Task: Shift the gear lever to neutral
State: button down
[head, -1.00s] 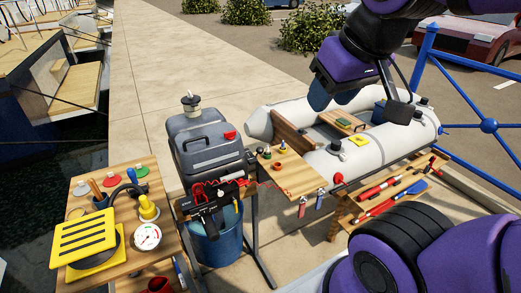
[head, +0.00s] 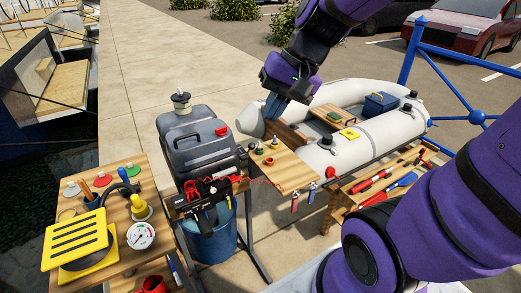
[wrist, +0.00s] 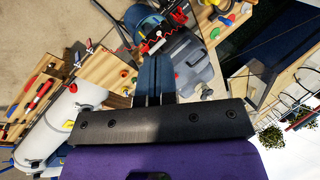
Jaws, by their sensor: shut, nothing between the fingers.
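The grey outboard motor (head: 196,143) stands upright at the centre left of the head view, with a red part (head: 221,131) on its upper side. A black control piece (head: 205,197) with red coiled cord sits at its front. I cannot make out for certain which part is the gear lever. My gripper (head: 274,106) is shut and empty, pointing down in the air to the right of the motor, apart from it. In the wrist view its fingers (wrist: 153,65) point toward the motor (wrist: 190,60) and hide part of its surroundings.
A small wooden shelf (head: 288,172) with coloured knobs is right of the motor. Behind it lies a white inflatable boat (head: 350,150). A wooden table (head: 115,205) with a yellow grille and gauge is at left. A blue bucket (head: 212,240) stands below the motor.

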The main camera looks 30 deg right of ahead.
jog(key=w+d+f+m+t+y, duration=0.2)
jog(key=w+d+f+m+y, duration=0.1)
jog(key=w+f+m, duration=0.4)
jog(key=w+d+f+m+t+y, duration=0.2)
jog(key=w+d+f+m+t, duration=0.1)
jog(key=w+f+m, duration=0.4)
jog(key=w+d+f+m+t+h, duration=0.2)
jog(key=d+f+m, duration=0.3)
jog(key=d+f, duration=0.2)
jog(key=w+d+f+m+t+h, duration=0.2)
jog(key=d+f+m, duration=0.4)
jog(key=f, duration=0.4)
jog(key=shift+d+f+h, duration=0.25)
jog(key=shift+d+h, duration=0.1)
jog(key=shift+h, duration=0.35)
jog(key=shift+t, duration=0.3)
jog(key=x, duration=0.9)
jog(key=shift+w+a+f, duration=0.2)
jog(key=shift+w+f, duration=0.05)
jog(key=shift+w, duration=0.05)
jog(key=shift+w+a+r, duration=0.2)
jog(key=shift+w+a, duration=0.1)
jog(key=shift+w, duration=0.3)
jog(key=shift+w+a+r, duration=0.2)
jog(key=shift+w+a, duration=0.1)
jog(key=shift+w, duration=0.25)
jog(key=shift+w+a+r, duration=0.2)
jog(key=shift+w+a, duration=0.1)
jog(key=shift+w, duration=0.3)
